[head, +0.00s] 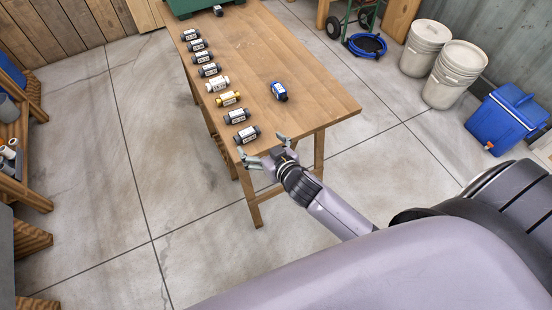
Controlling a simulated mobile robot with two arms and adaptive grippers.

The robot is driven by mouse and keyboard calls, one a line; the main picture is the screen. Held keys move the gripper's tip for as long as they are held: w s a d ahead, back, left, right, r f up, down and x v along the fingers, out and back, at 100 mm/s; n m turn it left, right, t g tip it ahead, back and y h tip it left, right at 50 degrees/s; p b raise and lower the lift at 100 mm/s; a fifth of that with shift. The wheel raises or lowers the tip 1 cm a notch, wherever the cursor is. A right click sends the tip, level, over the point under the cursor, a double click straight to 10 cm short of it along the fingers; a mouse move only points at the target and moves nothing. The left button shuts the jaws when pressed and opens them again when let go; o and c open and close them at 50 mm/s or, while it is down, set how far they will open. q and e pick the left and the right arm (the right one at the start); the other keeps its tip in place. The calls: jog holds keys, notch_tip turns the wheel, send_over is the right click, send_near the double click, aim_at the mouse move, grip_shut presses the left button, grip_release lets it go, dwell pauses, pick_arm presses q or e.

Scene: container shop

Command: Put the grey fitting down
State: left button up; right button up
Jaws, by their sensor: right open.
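Several dark grey fittings with white labels lie in a row along the left side of the wooden table (310,80). The nearest grey fitting (247,134) lies near the table's front left corner. Another grey fitting (236,116) lies just behind it. My right gripper (264,150) is at the table's front edge, its fingers spread open with nothing seen between them. It is just in front of the nearest grey fitting and appears apart from it. My left gripper is out of view.
A white fitting (218,84) and a yellow fitting (229,98) lie in the same row. A blue fitting (279,91) lies alone to the right. A green box (190,6) stands at the table's far end. The table's right side is mostly clear.

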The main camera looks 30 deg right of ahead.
jog(key=b+v, duration=0.1)
jog(key=v, duration=0.7)
jog(key=shift+s+r, duration=0.15)
jog(key=shift+s, duration=0.15)
